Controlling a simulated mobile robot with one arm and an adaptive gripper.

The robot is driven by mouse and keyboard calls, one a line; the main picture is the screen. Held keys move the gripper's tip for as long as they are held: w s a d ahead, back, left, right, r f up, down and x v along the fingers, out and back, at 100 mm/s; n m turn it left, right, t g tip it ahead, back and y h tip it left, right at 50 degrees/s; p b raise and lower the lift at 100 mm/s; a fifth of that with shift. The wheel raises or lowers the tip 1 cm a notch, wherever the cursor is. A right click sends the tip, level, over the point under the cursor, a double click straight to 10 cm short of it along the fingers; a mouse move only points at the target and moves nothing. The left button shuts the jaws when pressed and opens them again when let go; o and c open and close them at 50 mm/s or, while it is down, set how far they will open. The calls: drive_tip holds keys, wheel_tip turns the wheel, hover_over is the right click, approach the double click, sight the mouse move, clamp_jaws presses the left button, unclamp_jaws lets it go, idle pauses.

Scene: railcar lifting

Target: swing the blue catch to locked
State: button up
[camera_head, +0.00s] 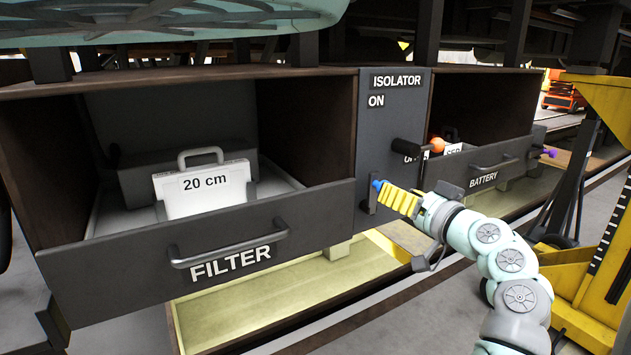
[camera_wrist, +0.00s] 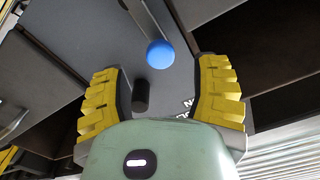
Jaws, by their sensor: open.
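The blue catch (camera_head: 377,184) shows as a small blue knob at the lower end of the grey isolator panel, between the FILTER and BATTERY drawers. In the wrist view its round blue knob (camera_wrist: 160,53) sits at the end of a grey bar. My gripper (camera_head: 392,195) is at the panel with its yellow fingers spread. In the wrist view the gripper (camera_wrist: 160,68) has one finger on each side of the knob, with visible gaps. The knob lies near the fingertip line. In the head view the fingers partly cover the catch, and I see no locked marking.
A black handle (camera_head: 406,147) sticks out of the isolator panel (camera_head: 392,105) above my gripper. The FILTER drawer (camera_head: 215,245) stands open at left, holding a white 20 cm case (camera_head: 204,188). The BATTERY drawer (camera_head: 487,172) is at right, with a purple knob (camera_head: 550,153) beside it.

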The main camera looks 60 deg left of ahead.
sight(380, 185)
drive_tip(key=a+p, duration=0.1)
drive_tip(key=a, duration=0.4)
drive_tip(key=shift+w+a+r, duration=0.1)
drive_tip(key=shift+a+r, duration=0.05)
drive_tip(key=shift+a, duration=0.5)
drive_tip(key=shift+c, duration=0.3)
drive_tip(key=shift+w+d, duration=0.1)
drive_tip(key=shift+d, duration=0.05)
clamp_jaws()
